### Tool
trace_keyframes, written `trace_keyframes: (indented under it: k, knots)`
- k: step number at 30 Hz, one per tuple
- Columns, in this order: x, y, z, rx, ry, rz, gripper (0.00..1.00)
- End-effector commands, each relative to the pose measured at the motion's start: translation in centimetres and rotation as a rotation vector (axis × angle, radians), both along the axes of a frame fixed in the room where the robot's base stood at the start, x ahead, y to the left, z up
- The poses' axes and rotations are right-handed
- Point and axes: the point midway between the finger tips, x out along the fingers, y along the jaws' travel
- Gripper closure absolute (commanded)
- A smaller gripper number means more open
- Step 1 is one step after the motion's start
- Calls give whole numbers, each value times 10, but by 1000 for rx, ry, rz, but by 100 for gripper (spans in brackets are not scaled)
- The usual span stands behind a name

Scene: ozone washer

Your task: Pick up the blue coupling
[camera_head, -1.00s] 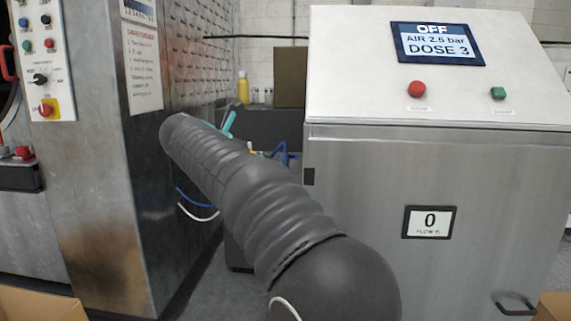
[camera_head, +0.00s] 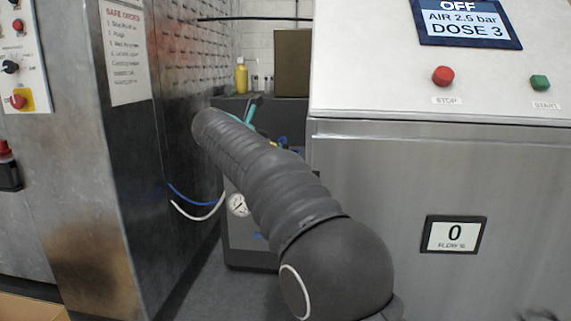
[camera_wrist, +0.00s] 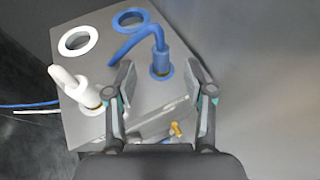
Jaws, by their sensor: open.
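In the wrist view the blue coupling (camera_wrist: 160,62) stands upright on a grey box top (camera_wrist: 115,60), with a blue curved hose or handle leaving its top to the left. My gripper (camera_wrist: 160,80) is open and empty, its two fingers pointing at the coupling. In the picture one finger lies to its left and one to its right; I cannot tell how much height is between them. In the head view my arm hides most of this; a teal part of my gripper (camera_head: 250,110) shows beyond it.
A white coupling (camera_wrist: 80,85) stands left of the blue one. A white ring (camera_wrist: 78,41) and a blue ring (camera_wrist: 131,17) mark the box top. A steel cabinet (camera_head: 370,190) stands close on the right, a metal machine (camera_head: 90,200) on the left, with a narrow gap between.

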Motion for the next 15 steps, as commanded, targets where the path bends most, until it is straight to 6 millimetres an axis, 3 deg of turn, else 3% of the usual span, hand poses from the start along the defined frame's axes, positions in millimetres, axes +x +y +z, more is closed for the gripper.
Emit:
trace_keyframes:
  k: [15]
  knots:
    - [32, -18, -23, 0, 1, -1, 46]
